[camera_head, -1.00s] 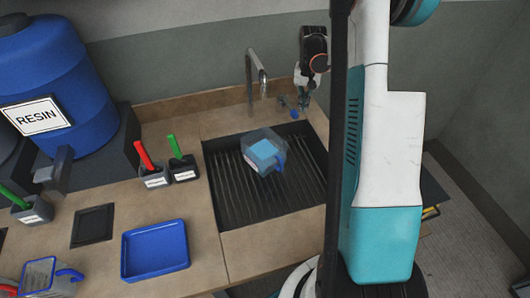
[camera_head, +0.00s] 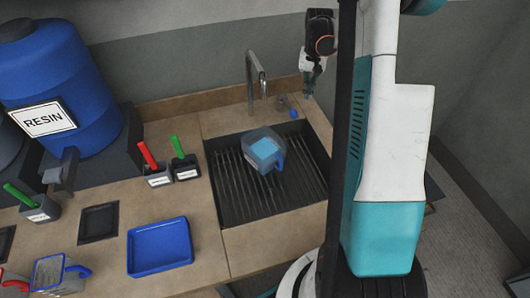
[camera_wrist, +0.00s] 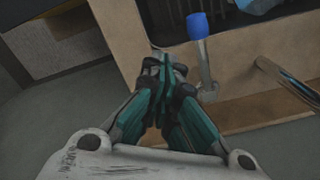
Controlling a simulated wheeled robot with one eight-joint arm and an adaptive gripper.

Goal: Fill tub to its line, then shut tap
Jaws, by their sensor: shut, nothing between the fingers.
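The tub (camera_head: 264,152), a clear container with a blue handle, stands on the sink grate below the spout, with pale blue liquid inside. Its fill line is too small to make out. The tap's metal spout (camera_head: 251,78) rises behind it; I cannot make out a stream. The tap lever (camera_head: 294,113) has a blue tip and sits right of the spout. In the wrist view the lever (camera_wrist: 198,25) points out toward the sink. My gripper (camera_head: 308,93) is shut and empty, just right of the lever. Its closed fingers (camera_wrist: 165,72) show beside the lever stem, apparently apart from it.
The sink grate (camera_head: 235,200) is sunk into the counter. Left of it are a blue tray (camera_head: 160,247), cups with red and green handles (camera_head: 158,175), another jug (camera_head: 58,275) and a blue resin drum (camera_head: 55,75). The wall lies close behind the tap.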

